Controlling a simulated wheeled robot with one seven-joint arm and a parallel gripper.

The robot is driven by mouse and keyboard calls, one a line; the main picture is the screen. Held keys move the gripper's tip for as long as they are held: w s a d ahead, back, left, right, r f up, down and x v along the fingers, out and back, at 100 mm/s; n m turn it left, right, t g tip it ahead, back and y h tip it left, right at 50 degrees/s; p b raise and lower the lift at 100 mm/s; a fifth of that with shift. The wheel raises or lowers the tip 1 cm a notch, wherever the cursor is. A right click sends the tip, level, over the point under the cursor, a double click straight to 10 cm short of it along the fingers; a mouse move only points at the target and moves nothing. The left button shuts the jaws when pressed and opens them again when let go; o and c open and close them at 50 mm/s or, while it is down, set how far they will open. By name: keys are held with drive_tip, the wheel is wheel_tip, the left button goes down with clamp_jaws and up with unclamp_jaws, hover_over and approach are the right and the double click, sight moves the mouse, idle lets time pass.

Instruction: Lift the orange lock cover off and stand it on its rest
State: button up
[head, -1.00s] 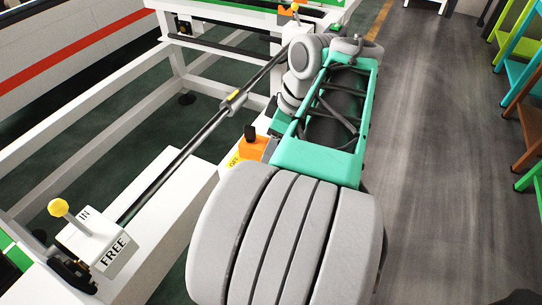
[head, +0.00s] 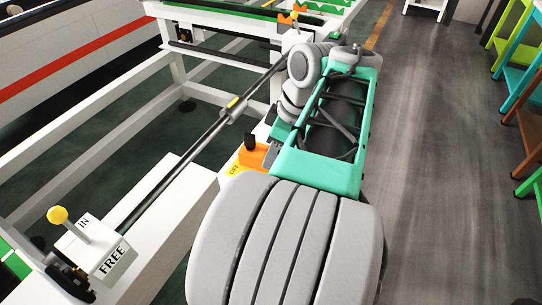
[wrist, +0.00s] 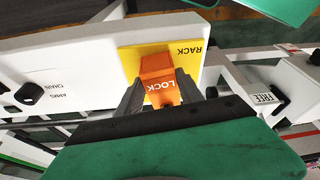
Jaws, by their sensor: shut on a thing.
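The orange lock cover (wrist: 157,66), lettered LOCK, stands against a yellow plate (wrist: 190,62) lettered RACK in the wrist view. My gripper (wrist: 160,90) has its two dark fingers on either side of the cover, shut on it. I cannot tell whether the cover is seated or slightly raised. In the head view my arm hides most of the gripper area. An orange block (head: 252,156) with a black knob shows left of my arm, beside a yellow OFF label (head: 234,168). I cannot make out the cover's rest.
A white lever box lettered FREE (head: 92,248) with a yellow knob (head: 57,214) stands at lower left. A long dark rod (head: 180,165) runs from it along the white frame. Coloured stands (head: 525,85) are at far right; the floor between is clear.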

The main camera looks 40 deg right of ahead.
clamp_jaws()
idle(0.3)
drive_tip(key=shift+r, duration=0.1)
drive_tip(key=shift+r+p, duration=3.55)
drive_tip(key=shift+r, duration=0.1)
